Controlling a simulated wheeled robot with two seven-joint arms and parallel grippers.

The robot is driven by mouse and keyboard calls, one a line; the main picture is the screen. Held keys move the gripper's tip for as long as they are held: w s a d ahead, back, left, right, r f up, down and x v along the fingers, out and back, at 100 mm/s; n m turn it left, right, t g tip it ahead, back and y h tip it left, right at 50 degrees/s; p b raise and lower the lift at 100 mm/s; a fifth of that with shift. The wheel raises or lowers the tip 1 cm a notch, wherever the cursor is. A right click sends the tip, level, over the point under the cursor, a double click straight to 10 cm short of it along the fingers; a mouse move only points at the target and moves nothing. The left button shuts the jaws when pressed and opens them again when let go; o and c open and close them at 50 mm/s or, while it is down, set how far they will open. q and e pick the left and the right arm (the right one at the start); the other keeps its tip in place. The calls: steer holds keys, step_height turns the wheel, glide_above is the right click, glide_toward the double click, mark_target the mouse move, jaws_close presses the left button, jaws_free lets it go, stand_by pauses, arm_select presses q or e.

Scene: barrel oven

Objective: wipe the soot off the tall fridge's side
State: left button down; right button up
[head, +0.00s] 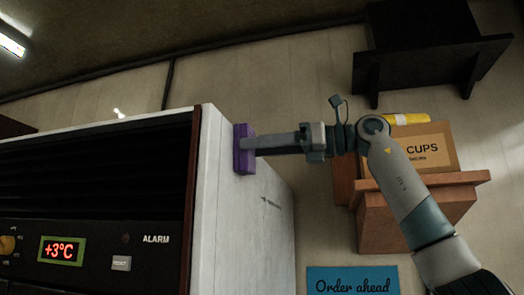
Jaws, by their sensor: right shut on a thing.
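The tall fridge (205,225) fills the left and lower left of the head view, with a dark front panel and a pale side. A small dark mark, perhaps soot, shows on its side (271,203). My right gripper (250,142) comes in from the right and is shut on a purple sponge-like block (243,160). The block is at the upper part of the pale side, near its front edge, and appears to touch it. What lies behind the block is hidden. My left gripper is not in view.
A cardboard box marked CUPS (435,146) sits on a brown wooden stand (395,222) to the right, with a yellow roll (407,119) behind it. A black bench-like piece (425,45) is at upper right. A blue "Order ahead" sign (350,282) is at the bottom.

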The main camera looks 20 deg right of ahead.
steer(key=shift+s+a+b, duration=0.4)
steer(key=shift+s+a, duration=0.3)
steer(key=shift+s, duration=0.3)
steer(key=shift+s+a, duration=0.1)
steer(key=shift+s, duration=0.05)
steer(key=shift+s+a+b, duration=0.3)
steer(key=shift+s+b, duration=0.1)
steer(key=shift+s+a+b, duration=0.3)
steer(key=shift+s+a, duration=0.25)
steer(key=shift+s, duration=0.3)
steer(key=shift+s+a+b, duration=0.45)
steer(key=shift+s, duration=0.2)
steer(key=shift+s+a, duration=0.45)
steer(key=shift+s, duration=0.25)
steer(key=shift+d, duration=0.1)
